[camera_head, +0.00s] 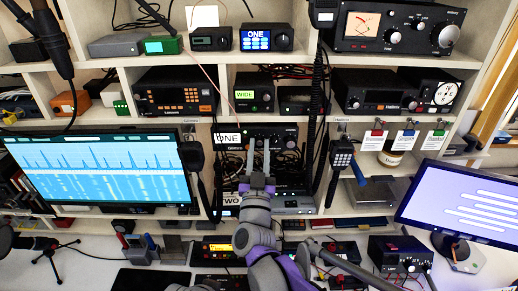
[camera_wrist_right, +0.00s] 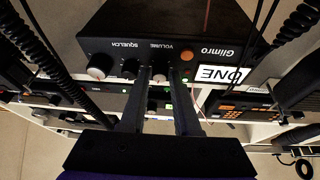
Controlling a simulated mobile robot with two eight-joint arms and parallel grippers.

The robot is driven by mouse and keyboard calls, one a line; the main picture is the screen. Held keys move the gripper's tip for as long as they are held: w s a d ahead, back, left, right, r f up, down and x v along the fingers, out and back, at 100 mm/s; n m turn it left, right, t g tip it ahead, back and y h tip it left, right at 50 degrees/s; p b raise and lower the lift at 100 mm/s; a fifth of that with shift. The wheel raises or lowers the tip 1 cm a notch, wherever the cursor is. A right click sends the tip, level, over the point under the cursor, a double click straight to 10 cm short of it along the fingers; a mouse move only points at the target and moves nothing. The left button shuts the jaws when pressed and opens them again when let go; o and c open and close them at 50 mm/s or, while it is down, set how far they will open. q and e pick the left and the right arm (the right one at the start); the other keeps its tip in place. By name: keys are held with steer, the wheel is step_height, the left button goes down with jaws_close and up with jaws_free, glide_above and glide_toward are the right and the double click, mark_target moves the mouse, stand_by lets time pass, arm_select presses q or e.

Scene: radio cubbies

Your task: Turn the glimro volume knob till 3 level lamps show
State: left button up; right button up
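The black Glimro radio (camera_head: 272,131) sits in the middle cubby beside a white "ONE" label. It also shows upside down in the right wrist view (camera_wrist_right: 170,22), with knobs marked VOLUME and SQUELCH. In the head view this gripper (camera_head: 259,143) reaches up to the radio's front. Its fingers stand apart, one on each side of the knob; I cannot tell if they touch it. One small green lamp (camera_wrist_right: 185,80) glows beside the knob. My left gripper is not in view.
A "TWO" label (camera_head: 232,199) and more gear are below the Glimro. A coiled cord (camera_head: 317,90) and a handheld microphone (camera_head: 341,153) hang to its right. Monitors stand left (camera_head: 100,172) and right (camera_head: 468,205). A thin wire crosses near the radio's front.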

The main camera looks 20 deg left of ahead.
jaws_close()
steer(key=shift+m, duration=0.6)
steer(key=shift+a+f+m+h+b, duration=0.1)
steer(key=shift+m+h+b, duration=0.35)
steer(key=shift+m+h, duration=0.85)
steer(key=shift+m, duration=0.7)
steer(key=m+h, duration=0.1)
steer(key=m, duration=0.2)
steer(key=shift+a+g+h+b, duration=0.1)
steer(key=shift+g+h+b, duration=0.2)
steer(key=shift+b, duration=0.05)
steer(key=shift+r+m+g+h, duration=0.2)
steer(key=shift+m+h, duration=0.15)
steer(key=shift+m, duration=0.65)
steer(key=shift+r+m+g+h, duration=0.1)
steer(key=shift+m+g+h, duration=0.2)
steer(key=shift+m, duration=0.7)
steer(key=shift+o, duration=1)
jaws_free()
